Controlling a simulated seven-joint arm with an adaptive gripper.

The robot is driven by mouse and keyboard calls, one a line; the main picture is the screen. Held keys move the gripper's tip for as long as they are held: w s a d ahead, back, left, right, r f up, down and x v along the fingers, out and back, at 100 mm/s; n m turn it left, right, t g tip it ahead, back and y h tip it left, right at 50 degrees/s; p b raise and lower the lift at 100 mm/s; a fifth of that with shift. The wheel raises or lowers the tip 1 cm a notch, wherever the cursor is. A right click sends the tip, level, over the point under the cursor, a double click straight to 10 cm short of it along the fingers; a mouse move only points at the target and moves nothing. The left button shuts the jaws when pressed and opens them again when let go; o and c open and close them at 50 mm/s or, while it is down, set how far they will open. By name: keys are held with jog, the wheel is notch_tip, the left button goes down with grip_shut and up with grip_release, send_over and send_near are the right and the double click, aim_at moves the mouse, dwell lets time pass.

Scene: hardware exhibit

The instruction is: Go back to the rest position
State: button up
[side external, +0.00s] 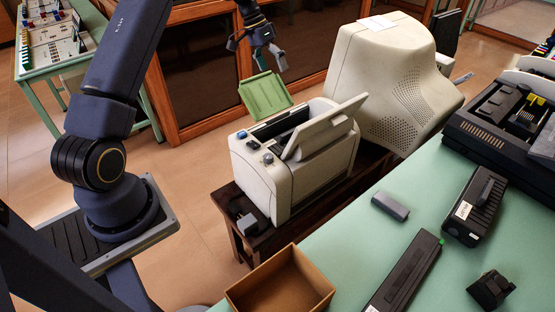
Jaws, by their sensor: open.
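My gripper (259,52) hangs at the top middle, fingers pointing down and apart, with nothing between them. It is above and behind a cream printer (310,168) that stands on a dark wooden bench. The printer's cream lid panel is raised and tilted. A green tray-like panel (264,96) stands tilted at the printer's back left, below my gripper and apart from it as far as I can tell.
A large cream monitor (390,85) stands right of the printer. A green table (425,200) at the front right holds an open cardboard box (280,284), black cartridges (475,206) and a dark printer (500,115). A wood-framed glass case (205,75) stands behind.

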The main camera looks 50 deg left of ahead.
jog(key=x, duration=0.9)
jog(key=shift+f, duration=0.45)
jog(key=shift+a+r, duration=0.1)
jog(key=shift+a, duration=0.05)
